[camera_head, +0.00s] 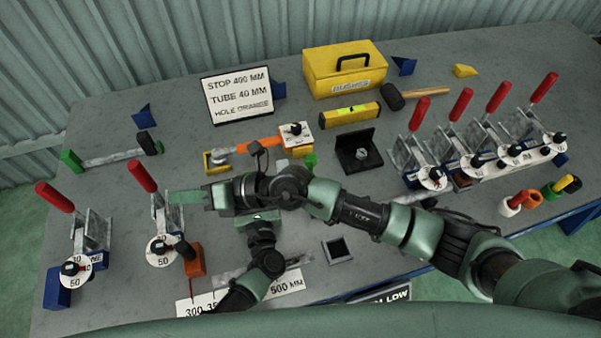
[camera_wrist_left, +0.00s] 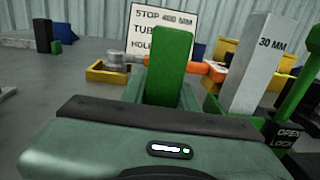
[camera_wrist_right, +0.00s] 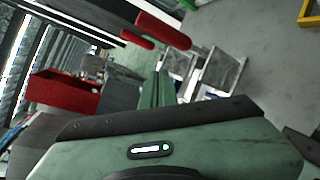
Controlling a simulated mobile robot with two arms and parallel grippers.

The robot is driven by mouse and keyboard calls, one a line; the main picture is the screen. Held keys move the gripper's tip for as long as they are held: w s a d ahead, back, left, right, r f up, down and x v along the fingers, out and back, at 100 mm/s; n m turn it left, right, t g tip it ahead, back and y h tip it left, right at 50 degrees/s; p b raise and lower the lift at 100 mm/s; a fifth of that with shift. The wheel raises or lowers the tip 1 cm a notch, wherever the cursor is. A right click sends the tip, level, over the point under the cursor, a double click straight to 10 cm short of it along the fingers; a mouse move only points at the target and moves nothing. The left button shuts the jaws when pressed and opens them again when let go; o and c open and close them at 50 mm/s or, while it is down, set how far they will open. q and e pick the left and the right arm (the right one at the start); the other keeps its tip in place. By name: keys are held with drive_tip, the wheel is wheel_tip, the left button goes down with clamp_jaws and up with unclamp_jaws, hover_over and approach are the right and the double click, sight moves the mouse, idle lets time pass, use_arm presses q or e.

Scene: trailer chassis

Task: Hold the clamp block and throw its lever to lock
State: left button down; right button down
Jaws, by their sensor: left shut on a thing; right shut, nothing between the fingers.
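The clamp block shows in the left wrist view as a grey post marked 30 MM (camera_wrist_left: 256,65), with a green lever (camera_wrist_left: 301,80) upright over a dark plate reading OPEN and LOCK (camera_wrist_left: 287,136). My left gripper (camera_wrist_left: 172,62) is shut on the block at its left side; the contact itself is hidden. In the head view my right arm covers the left fingers; the lever's green top (camera_head: 311,160) shows above that arm. My right gripper (camera_head: 178,197) is shut and empty, pointing left, left of the block. Its fingers also show in the right wrist view (camera_wrist_right: 158,88).
A red-handled toggle clamp (camera_head: 160,225) stands just by my right fingertips, another (camera_head: 80,240) farther left. An orange bar (camera_head: 255,145), black tray (camera_head: 358,153) and yellow box (camera_head: 345,72) lie behind. Several red-handled clamps (camera_head: 480,140) stand right.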

drive_tip(key=d+r+m+t+h, duration=0.15)
drive_tip(key=d+m+t, duration=0.25)
drive_tip(key=m+t, duration=0.5)
drive_tip(key=d+r+m+t+h, duration=0.1)
drive_tip(key=d+m+t+h, duration=0.2)
drive_tip(key=m+t, duration=0.55)
drive_tip(key=m+g+h, duration=0.2)
drive_tip(key=m+h, duration=0.8)
drive_tip(key=h, duration=0.3)
approach(310, 171)
drive_tip(key=s+a+r, duration=0.3)
drive_tip(key=s+r, duration=0.1)
drive_tip(key=shift+w+d+f+n, duration=0.15)
drive_tip(key=shift+w+n, duration=0.1)
drive_tip(key=w+d, duration=0.1)
drive_tip(key=w, duration=0.9)
drive_tip(key=shift+d, duration=0.3)
drive_tip(key=shift+d+f, duration=0.1)
drive_tip(key=shift+d, duration=0.05)
